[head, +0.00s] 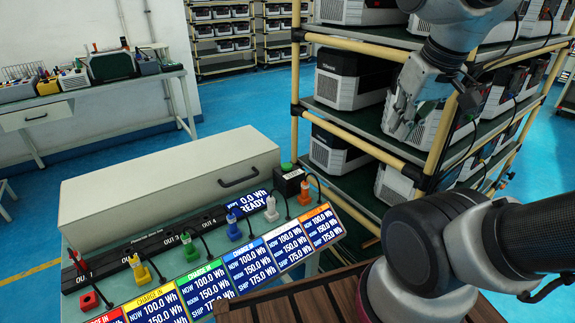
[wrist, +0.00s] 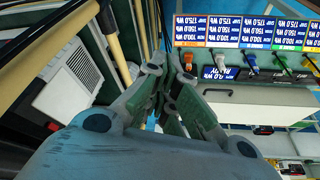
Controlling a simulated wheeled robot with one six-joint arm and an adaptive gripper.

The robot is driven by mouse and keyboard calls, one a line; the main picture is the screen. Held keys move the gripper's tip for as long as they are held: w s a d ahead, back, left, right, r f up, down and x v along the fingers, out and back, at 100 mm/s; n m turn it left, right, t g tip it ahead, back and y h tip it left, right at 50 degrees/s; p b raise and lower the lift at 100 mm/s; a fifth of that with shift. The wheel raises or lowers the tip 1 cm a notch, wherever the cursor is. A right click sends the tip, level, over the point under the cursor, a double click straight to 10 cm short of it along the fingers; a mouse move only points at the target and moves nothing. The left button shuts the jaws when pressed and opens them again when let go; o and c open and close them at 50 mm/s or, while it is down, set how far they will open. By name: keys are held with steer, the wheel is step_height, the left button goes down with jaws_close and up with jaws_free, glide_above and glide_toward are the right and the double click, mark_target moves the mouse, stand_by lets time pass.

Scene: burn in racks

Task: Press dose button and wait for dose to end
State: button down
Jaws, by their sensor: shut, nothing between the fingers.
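The dose button appears to be the green button (head: 287,166) on top of a small black box (head: 290,183) at the right end of the bench, beside the long beige case. A blue display (head: 248,201) near it reads 0.0 Wh and READY. My gripper (head: 402,128) is shut and empty, in front of the rack shelves, above and to the right of the button, well apart from it. In the wrist view, my gripper's fingers (wrist: 172,72) come together at the picture's middle. The button cannot be made out clearly there.
The beige case (head: 165,185) fills the back of the bench. Coloured plugs, including an orange one (head: 304,194), stand along a socket strip with cables. Charge panels (head: 250,268) line the front. A yellow-posted rack (head: 296,80) with battery units stands close to my gripper.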

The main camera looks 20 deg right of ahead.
steer(key=w+f+m+g+h, duration=0.1)
steer(key=w+m+g+h, duration=0.15)
steer(key=w, duration=0.65)
steer(key=t+h, duration=0.3)
steer(key=h, duration=0.2)
glide_above(284, 164)
step_height(284, 164, down, 9)
steer(key=shift+f, duration=0.1)
steer(key=shift+m, duration=0.25)
steer(key=shift+f, duration=4.4)
steer(key=shift+f, duration=0.4)
